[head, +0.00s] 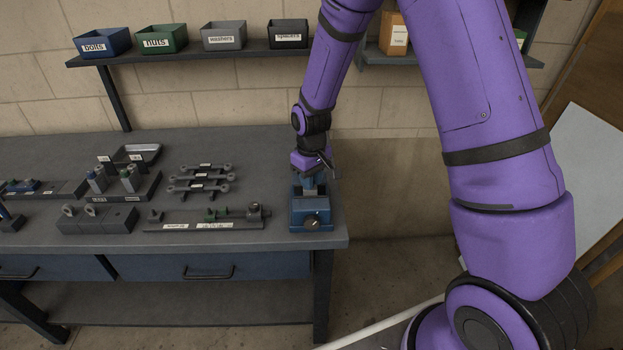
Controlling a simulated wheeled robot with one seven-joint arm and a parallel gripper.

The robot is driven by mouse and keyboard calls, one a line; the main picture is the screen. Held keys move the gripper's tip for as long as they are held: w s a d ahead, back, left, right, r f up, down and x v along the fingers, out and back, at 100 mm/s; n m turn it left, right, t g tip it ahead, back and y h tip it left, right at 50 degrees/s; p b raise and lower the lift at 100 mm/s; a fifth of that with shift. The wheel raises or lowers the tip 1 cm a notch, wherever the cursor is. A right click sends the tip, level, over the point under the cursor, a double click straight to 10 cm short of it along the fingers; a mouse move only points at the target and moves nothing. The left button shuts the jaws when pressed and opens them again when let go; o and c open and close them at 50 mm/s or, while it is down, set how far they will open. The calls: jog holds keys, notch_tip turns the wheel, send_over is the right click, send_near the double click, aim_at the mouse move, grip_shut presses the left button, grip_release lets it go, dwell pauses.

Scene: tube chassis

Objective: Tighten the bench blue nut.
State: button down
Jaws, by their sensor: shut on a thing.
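My gripper (309,174) points down over the blue vise (311,212) at the right end of the bench. It is shut on a small blue piece (310,184) at the top of the vise, which looks like the blue nut. The piece is too small and too covered by the gripper to make out its threads or how far it is seated. The vise has a round knob on its front and stands near the bench's front right corner.
The bench (270,170) holds a wrench rack (201,180), a long fixture with green parts (213,222) and a block holding blue and green pieces (115,190). A shelf with labelled bins (225,36) hangs behind. Floor right of the bench is partly hidden by my arm.

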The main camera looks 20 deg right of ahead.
jog(key=m, duration=0.7)
jog(key=shift+w+a+r, duration=0.1)
jog(key=shift+a, duration=0.05)
jog(key=m, duration=0.4)
jog(key=shift+a, duration=0.1)
jog(key=shift+w+m, duration=0.1)
jog(key=shift+m, duration=1.8)
jog(key=c, duration=1)
grip_release()
jog(key=shift+o, duration=0.2)
notch_tip(320, 180, up, 11)
